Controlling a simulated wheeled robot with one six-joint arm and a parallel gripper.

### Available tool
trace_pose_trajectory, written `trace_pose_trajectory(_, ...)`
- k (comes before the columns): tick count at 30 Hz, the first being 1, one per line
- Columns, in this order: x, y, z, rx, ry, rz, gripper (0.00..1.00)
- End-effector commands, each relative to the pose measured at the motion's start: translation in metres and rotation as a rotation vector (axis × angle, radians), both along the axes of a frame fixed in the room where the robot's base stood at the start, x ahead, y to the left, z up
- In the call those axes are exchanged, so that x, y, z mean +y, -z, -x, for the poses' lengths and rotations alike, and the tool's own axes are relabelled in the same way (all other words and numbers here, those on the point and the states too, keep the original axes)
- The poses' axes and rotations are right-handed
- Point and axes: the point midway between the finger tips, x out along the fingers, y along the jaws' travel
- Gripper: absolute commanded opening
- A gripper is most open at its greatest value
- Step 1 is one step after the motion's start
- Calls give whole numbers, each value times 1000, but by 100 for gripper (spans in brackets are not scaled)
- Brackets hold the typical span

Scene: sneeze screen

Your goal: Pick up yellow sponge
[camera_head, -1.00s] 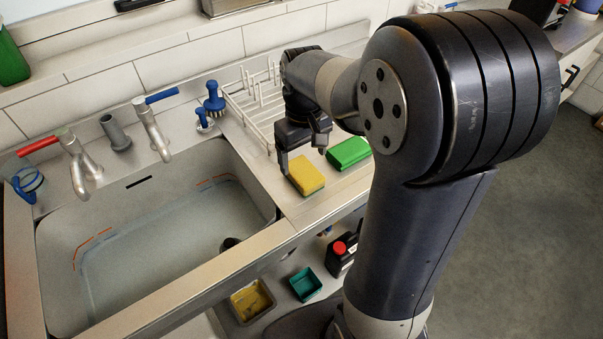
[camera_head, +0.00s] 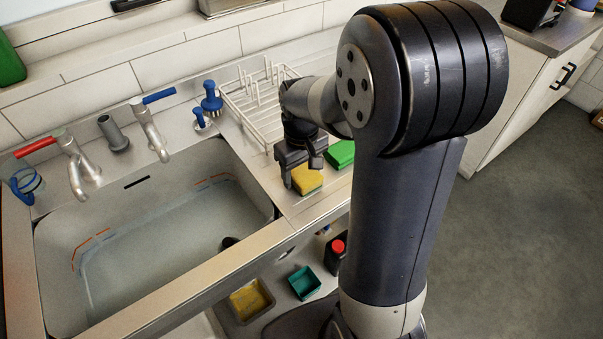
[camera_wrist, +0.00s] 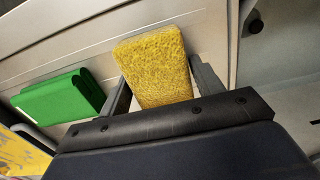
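The yellow sponge (camera_head: 307,180) lies on the steel counter right of the sink. In the wrist view the sponge (camera_wrist: 157,66) stands between the two fingers of my gripper (camera_wrist: 160,88). The fingers are spread, with a narrow gap visible at the sponge's right side; contact on the left side is unclear. In the head view my gripper (camera_head: 302,172) is over the sponge and hides part of it.
A white dish rack (camera_head: 250,100) stands behind. The sink (camera_head: 150,235) is to the left. Bins and a bottle sit below the counter.

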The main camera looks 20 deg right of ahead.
Motion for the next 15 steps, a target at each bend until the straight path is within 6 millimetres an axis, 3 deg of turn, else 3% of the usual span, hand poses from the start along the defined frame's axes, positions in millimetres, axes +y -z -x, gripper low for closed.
trace_pose_trajectory(10,0,0,0,0,0,0,34)
trace_pose_trajectory(15,0,0,0,0,0,0,34)
